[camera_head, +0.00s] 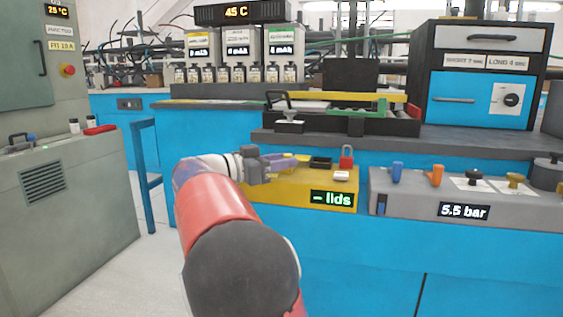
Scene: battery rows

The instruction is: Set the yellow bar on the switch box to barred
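A yellow box (290,196) stands at the front of the bench with a green-lit display (332,199) reading "– lids". I take it to be the switch box, but no label names it. A small yellow piece (301,157) shows on its top at my gripper's tip; it may be the yellow bar, and its setting is not readable. My gripper (288,165) reaches in from the left, low over the box top. Its fingers are small and overlap the yellow piece, so I cannot tell whether they touch or hold it. My arm hides the box's left part.
A black tray (320,162), a red padlock (346,158) and a white block (341,176) sit on the box top, right of my gripper. A grey panel (400,200) with blue and orange levers stands further right. A long yellow beam (350,97) lies across a fixture behind.

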